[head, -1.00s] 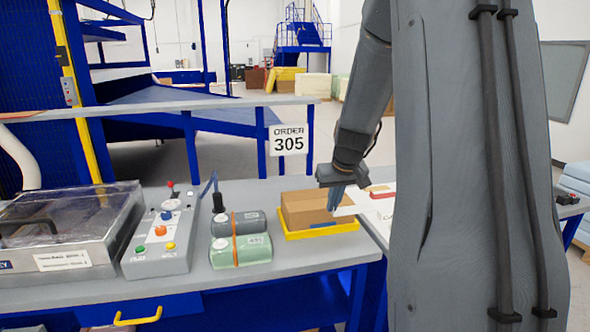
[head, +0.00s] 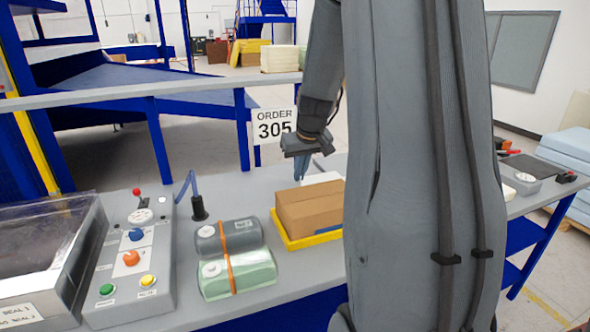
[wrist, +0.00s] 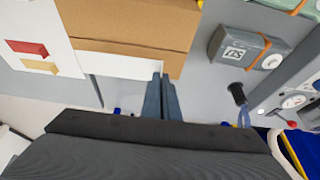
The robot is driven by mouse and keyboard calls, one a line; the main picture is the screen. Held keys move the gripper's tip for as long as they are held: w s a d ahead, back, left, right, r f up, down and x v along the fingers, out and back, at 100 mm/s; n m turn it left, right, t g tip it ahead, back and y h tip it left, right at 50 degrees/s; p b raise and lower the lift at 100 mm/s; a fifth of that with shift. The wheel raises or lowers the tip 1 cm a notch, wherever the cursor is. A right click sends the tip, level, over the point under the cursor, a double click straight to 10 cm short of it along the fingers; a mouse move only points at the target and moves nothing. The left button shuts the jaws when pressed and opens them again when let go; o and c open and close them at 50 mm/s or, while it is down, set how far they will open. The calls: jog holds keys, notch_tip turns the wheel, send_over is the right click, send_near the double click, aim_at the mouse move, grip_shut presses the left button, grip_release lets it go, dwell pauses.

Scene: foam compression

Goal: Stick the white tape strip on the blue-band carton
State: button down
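The brown carton (head: 310,207) stands in a yellow tray (head: 297,243) on the grey bench, partly behind my arm. In the wrist view the carton (wrist: 130,22) fills the top middle. My gripper (head: 303,180) points down just beyond the carton's far side. In the wrist view its fingers (wrist: 161,80) are close together at one end of the white tape strip (wrist: 115,64). The strip (head: 322,178) sticks out sideways from the fingertips, by the carton's edge; contact with the carton is unclear.
Left of the carton lie a dark pouch (head: 228,236) and a green pouch (head: 238,274). Farther left are a button box (head: 130,260) and a clear-lidded machine (head: 40,250). A white sheet with red and yellow pieces (wrist: 27,47) lies beside the carton. An order sign (head: 273,126) hangs behind.

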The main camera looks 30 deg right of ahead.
aim_at(302, 185)
jog(key=shift+f+b, duration=2.05)
jog(key=shift+f, duration=0.6)
jog(key=shift+s+f, duration=0.1)
jog(key=shift+f, duration=0.25)
jog(key=shift+s+f+b, duration=0.1)
jog(key=shift+f+b, duration=0.3)
jog(key=shift+f, duration=0.15)
jog(key=c, duration=2)
grip_release()
jog(key=shift+r, duration=0.1)
jog(key=shift+r+p, duration=2.8)
jog(key=shift+r, duration=0.75)
